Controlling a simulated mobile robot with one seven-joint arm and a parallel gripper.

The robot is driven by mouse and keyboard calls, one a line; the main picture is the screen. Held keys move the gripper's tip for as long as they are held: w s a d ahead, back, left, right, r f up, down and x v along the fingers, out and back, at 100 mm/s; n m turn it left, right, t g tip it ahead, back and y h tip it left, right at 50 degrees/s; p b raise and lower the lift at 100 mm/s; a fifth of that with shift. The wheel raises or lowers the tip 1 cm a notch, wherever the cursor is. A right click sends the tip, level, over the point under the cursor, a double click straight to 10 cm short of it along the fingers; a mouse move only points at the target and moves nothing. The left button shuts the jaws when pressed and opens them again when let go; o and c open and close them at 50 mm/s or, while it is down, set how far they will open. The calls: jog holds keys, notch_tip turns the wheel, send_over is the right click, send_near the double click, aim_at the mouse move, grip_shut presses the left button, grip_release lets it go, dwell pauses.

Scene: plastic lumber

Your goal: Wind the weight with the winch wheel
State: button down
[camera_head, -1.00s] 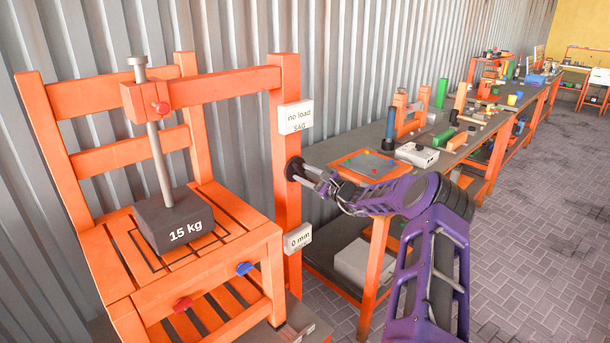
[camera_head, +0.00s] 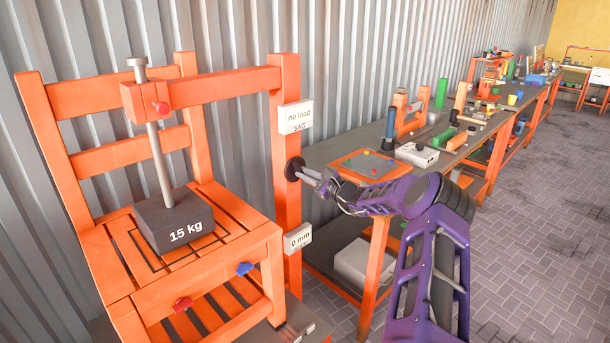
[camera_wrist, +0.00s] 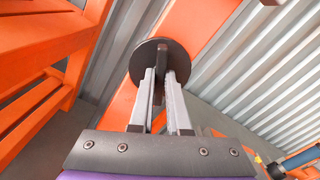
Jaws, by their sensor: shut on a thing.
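The dark grey weight (camera_head: 173,220), marked "15 kg", sits on the slatted orange seat at the left. A grey rod (camera_head: 160,160) runs from its top up through the orange arm of the frame. The winch wheel (camera_head: 293,169) is a small dark disc on the orange post; in the wrist view the wheel (camera_wrist: 143,56) shows a raised dark bar across its face. My gripper (camera_head: 309,175) is at the wheel, its fingers pointing into the face. In the wrist view my gripper (camera_wrist: 160,78) is shut on that bar, one finger on each side.
The orange post (camera_head: 287,130) carries a "no load" sign (camera_head: 295,117) above the wheel and a "0 mm" sign (camera_head: 298,238) below it. A long workbench (camera_head: 330,152) with several tools runs along the wall behind my arm. Paved floor is clear at the right.

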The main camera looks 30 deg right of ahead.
jog(key=m+p, duration=0.1)
jog(key=m, duration=0.9)
jog(key=shift+d+m, duration=0.1)
jog(key=shift+m, duration=0.3)
dwell(0.4)
jog(key=c, duration=0.9)
grip_release()
jog(key=v, duration=1.7)
jog(key=shift+s, duration=0.2)
